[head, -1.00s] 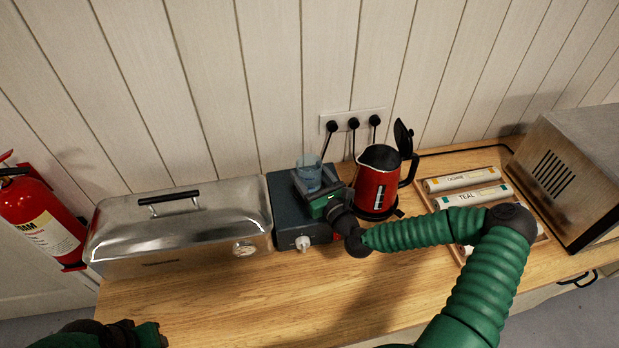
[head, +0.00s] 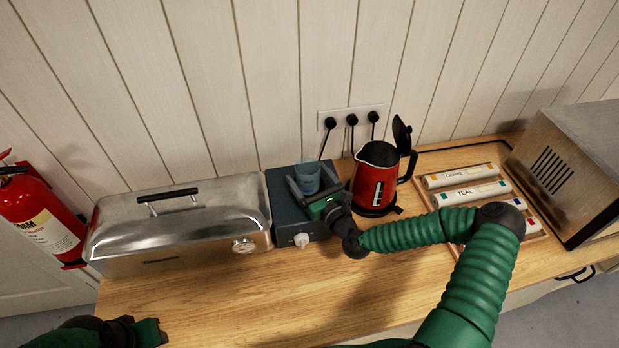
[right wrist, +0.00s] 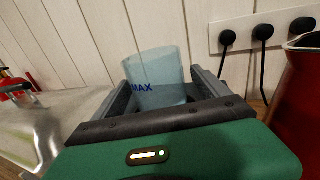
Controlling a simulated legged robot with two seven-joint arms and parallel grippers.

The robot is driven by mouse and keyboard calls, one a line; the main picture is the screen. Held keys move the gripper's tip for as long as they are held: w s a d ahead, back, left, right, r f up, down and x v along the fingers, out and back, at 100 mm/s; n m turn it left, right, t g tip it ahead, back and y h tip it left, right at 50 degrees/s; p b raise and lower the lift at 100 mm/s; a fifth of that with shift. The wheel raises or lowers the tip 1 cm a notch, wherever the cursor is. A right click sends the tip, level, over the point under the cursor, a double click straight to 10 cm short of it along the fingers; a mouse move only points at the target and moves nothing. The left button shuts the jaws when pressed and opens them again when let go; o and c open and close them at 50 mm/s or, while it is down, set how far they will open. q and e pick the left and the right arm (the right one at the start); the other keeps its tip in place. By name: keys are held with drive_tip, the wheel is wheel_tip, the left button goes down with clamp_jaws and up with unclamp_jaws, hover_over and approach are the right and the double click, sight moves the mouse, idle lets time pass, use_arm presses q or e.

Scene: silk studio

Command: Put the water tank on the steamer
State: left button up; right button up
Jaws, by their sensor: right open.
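The water tank (head: 307,176) is a clear bluish cup. It stands upright on top of the steamer (head: 283,200), a dark box with a pale knob on its front. In the right wrist view the tank (right wrist: 159,85) shows a MAX mark. My right gripper (head: 309,188) is open, with one finger on each side of the tank; both fingers look apart from its walls. The tank's base is hidden behind the gripper. My left gripper (head: 150,331) is at the lower left over the table's front edge, away from the tank; its jaws are too unclear to judge.
A long metal steam box (head: 180,225) stands left of the steamer. A red kettle (head: 372,185) with its lid up is close on the right. A tray of labelled rolls (head: 470,191) and a metal oven (head: 575,165) are further right. The front left counter (head: 200,305) is clear.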

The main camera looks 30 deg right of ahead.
drive_tip(key=s+b, duration=0.3)
drive_tip(key=s, duration=0.8)
drive_tip(key=shift+s+d, duration=0.15)
drive_tip(key=shift+s, duration=0.4)
